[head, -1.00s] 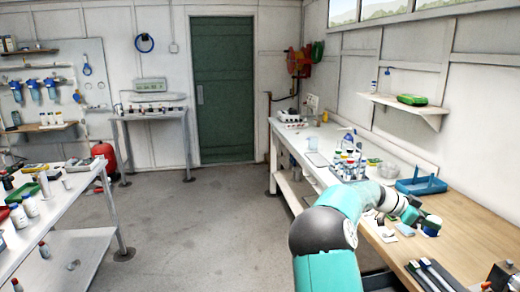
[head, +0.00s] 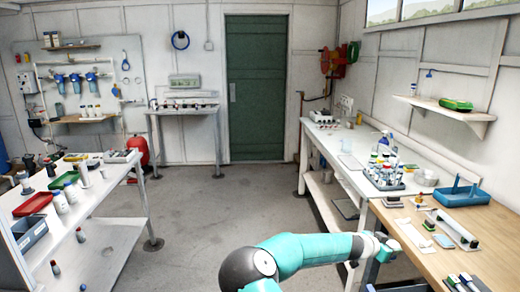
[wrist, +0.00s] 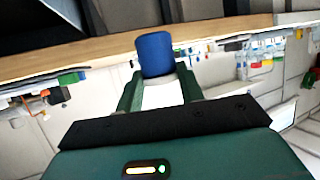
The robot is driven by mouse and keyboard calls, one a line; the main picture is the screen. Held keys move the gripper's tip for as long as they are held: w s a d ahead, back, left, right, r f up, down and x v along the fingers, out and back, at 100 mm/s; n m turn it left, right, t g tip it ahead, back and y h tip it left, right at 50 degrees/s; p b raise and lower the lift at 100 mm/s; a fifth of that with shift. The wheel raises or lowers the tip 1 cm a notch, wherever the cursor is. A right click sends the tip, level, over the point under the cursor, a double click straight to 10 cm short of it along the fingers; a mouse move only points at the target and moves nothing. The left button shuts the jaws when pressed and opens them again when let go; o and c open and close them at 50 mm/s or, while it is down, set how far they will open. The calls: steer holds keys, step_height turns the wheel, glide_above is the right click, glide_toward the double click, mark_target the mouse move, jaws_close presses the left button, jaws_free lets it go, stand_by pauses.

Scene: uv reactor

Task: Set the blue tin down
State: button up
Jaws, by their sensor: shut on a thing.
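The blue tin (wrist: 155,55) shows in the wrist view as a plain blue cylinder at the fingertips. My gripper (wrist: 158,75) is shut on it, with one green finger on each side. In the head view, my gripper (head: 388,250) is at the left edge of the wooden bench top (head: 442,262). The tin cannot be made out clearly there. The wrist view is tilted, and the bench's wooden edge (wrist: 105,48) runs behind the tin. I cannot tell how high the tin is above the bench.
A blue tray (head: 462,195) stands at the back right of the bench, with a rack of bottles (head: 384,175) farther left. Small white and pale items and a long tool (head: 455,230) lie near my gripper. Dark tools (head: 465,282) lie at the front. Open floor is to the left.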

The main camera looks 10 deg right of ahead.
steer(key=w+a+f+n+t+y, duration=0.2)
steer(key=a+f+n+t+y, duration=0.15)
steer(key=a, duration=0.65)
steer(key=w+a+f+n+t+y, duration=0.2)
steer(key=w+a+f+n+t, duration=0.15)
steer(key=a, duration=0.55)
steer(key=w+a+f+n+t+y, duration=0.2)
steer(key=a+f+n+t, duration=0.15)
steer(key=a, duration=0.65)
steer(key=s+a+n+y, duration=0.4)
steer(key=a+n+y, duration=0.15)
steer(key=a, duration=0.85)
steer(key=s+f, duration=0.4)
steer(key=f, duration=0.2)
steer(key=shift+s, duration=0.4)
steer(key=shift+s+d, duration=0.15)
